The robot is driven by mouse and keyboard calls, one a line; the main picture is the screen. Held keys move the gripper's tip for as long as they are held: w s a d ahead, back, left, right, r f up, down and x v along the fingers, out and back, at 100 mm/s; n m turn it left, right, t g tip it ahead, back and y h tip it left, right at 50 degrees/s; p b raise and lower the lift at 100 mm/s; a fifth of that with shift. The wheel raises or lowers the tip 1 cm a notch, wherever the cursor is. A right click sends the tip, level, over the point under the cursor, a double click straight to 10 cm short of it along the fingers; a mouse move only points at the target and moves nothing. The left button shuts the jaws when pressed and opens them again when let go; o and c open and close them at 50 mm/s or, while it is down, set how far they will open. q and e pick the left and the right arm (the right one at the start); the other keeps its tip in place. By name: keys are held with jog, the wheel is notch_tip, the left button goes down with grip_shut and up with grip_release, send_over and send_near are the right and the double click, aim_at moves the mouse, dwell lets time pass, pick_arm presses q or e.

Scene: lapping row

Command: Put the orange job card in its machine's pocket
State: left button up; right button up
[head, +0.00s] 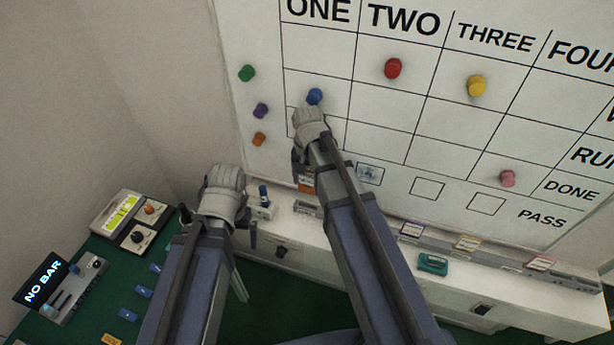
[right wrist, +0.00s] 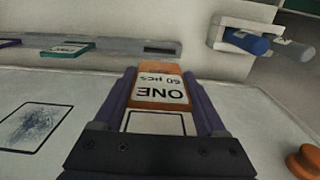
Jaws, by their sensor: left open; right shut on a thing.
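The orange job card (right wrist: 160,88), printed "ONE 60 pcs", is between the fingers of my right gripper (right wrist: 165,105). In the right wrist view its print is upside down. In the head view the orange card (head: 306,183) shows just below my right gripper (head: 303,168), in front of the board's lower left. A grey rail with a dark slot (right wrist: 160,49) lies beyond the card in the right wrist view, apart from it. My left gripper (head: 219,222) is open and apart from the card, left of the right one; its fingertips are partly hidden.
The whiteboard (head: 390,120) carries coloured magnets and columns ONE to FOUR. Cards with purple (head: 411,229), yellow (head: 467,242) and red (head: 540,263) edges stand along the ledge. A teal device (head: 433,263) lies there. A blue-topped holder (head: 263,195) stands near my left gripper.

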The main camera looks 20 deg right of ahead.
aim_at(307, 192)
notch_tip(307, 192, down, 6)
jog(key=b, duration=0.5)
jog(key=shift+r+b, duration=0.1)
jog(key=shift+b, duration=0.3)
jog(key=shift+f+b, duration=2.25)
dwell(0.9)
jog(key=o, duration=1.4)
jog(key=shift+r, duration=0.1)
notch_tip(307, 192, up, 8)
jog(key=p, duration=0.8)
jog(key=shift+s, duration=0.1)
jog(key=shift+f, duration=0.35)
